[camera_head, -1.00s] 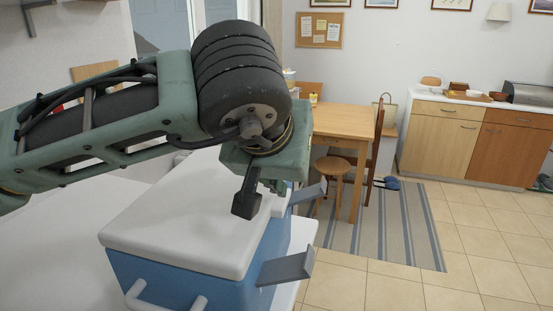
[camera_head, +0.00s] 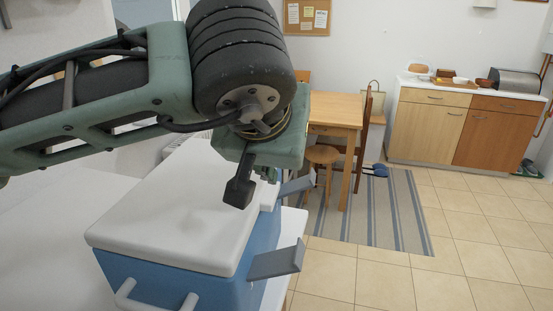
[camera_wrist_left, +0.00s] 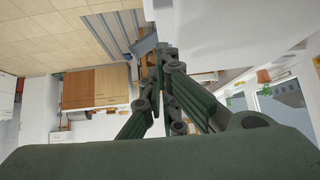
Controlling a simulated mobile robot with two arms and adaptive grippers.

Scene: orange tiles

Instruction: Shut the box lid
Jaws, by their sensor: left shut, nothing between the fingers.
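The box (camera_head: 150,278) is a blue cooler with a white handle on its front. Its white lid (camera_head: 165,235) lies flat over the body, with no clear gap along the visible front edge. Two grey latch flaps (camera_head: 275,262) stick out from its right side. My left gripper (camera_head: 272,176) is over the lid's right far part, mostly hidden behind my wrist. In the left wrist view my left gripper (camera_wrist_left: 163,52) has its fingers together and empty, beside the white lid (camera_wrist_left: 215,30). Whether it touches the lid I cannot tell. My right gripper is not in view.
The box stands on a white surface (camera_head: 40,230) that ends just right of it. Beyond are a wooden table (camera_head: 335,108), a stool (camera_head: 321,155), a striped rug (camera_head: 375,215) and a cabinet (camera_head: 430,125). The tiled floor (camera_head: 450,270) at right is clear.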

